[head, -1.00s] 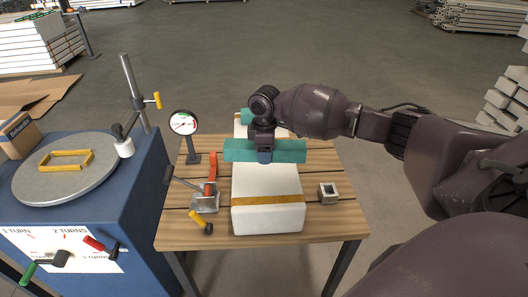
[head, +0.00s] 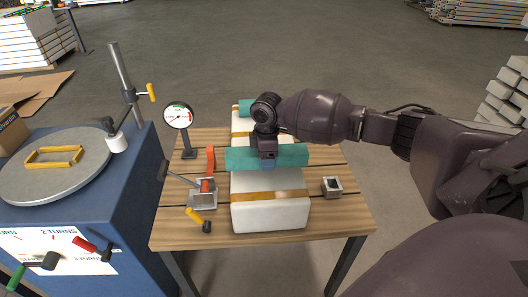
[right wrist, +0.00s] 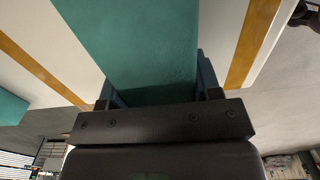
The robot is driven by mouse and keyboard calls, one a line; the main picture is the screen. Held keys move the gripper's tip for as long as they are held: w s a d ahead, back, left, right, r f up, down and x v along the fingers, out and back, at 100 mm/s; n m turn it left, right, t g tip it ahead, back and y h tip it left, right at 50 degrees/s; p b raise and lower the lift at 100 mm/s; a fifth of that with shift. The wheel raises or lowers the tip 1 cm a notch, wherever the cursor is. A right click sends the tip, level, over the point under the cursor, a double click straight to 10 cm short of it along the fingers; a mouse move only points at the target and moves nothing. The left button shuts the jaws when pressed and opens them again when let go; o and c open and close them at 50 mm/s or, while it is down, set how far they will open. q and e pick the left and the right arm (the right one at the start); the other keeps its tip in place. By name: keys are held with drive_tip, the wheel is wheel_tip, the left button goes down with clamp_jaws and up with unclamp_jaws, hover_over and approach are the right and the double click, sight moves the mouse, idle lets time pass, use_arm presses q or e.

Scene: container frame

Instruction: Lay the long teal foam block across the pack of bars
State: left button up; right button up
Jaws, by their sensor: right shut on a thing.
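The pack of bars (head: 270,215) is a long white block with orange straps, lying lengthwise on the wooden table. The long teal foam block (head: 295,156) lies crosswise over the middle of the pack, its ends reaching to about the pack's sides or just past them. My right gripper (head: 267,163) is shut on its middle from above. In the right wrist view the teal block (right wrist: 140,45) sits between the fingers, straps on both sides. I cannot tell whether it touches the pack. Another teal block (head: 245,107) shows at the pack's far end. My left gripper is not in view.
A dial gauge (head: 178,116) and a red-handled toggle clamp (head: 203,192) stand left of the pack. A small metal block (head: 331,187) lies on the right of the table (head: 180,235). A blue turntable machine (head: 130,190) stands at the left.

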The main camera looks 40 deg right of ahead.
drive_tip(key=shift+f, duration=0.65)
drive_tip(key=shift+f+b, duration=0.3)
drive_tip(key=shift+f, duration=0.3)
drive_tip(key=o, duration=1)
